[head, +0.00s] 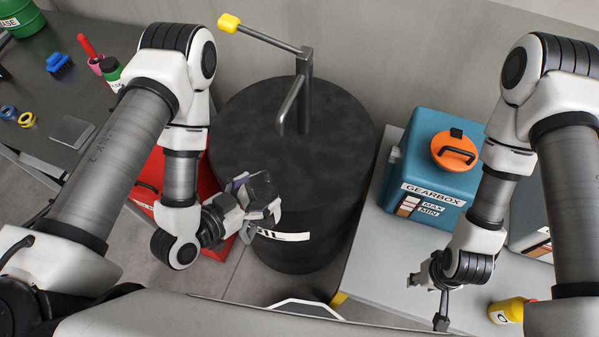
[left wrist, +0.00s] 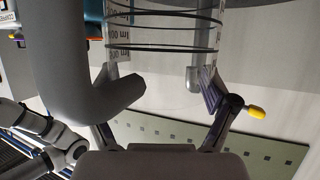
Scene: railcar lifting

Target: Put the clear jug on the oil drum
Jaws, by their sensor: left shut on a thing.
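The clear jug, with dark rings and printed volume marks, shows in the left wrist view (left wrist: 163,35) between the fingers of my left gripper (left wrist: 160,88). That gripper is shut on it. In the head view my left gripper (head: 255,198) is over the front left of the black oil drum (head: 235,125), and the jug is hard to make out there. I cannot tell whether the jug touches the drum. My right gripper (head: 428,302) is empty, its fingers apart, in front of the gearbox container.
A grey hand pump (head: 304,85) with a yellow knob (head: 229,22) rises from the drum. A teal gearbox container (head: 425,160) and a yellow bottle (head: 508,310) stand on the right bench. A red box (head: 183,185) is left of the drum. The drum's left top looks clear.

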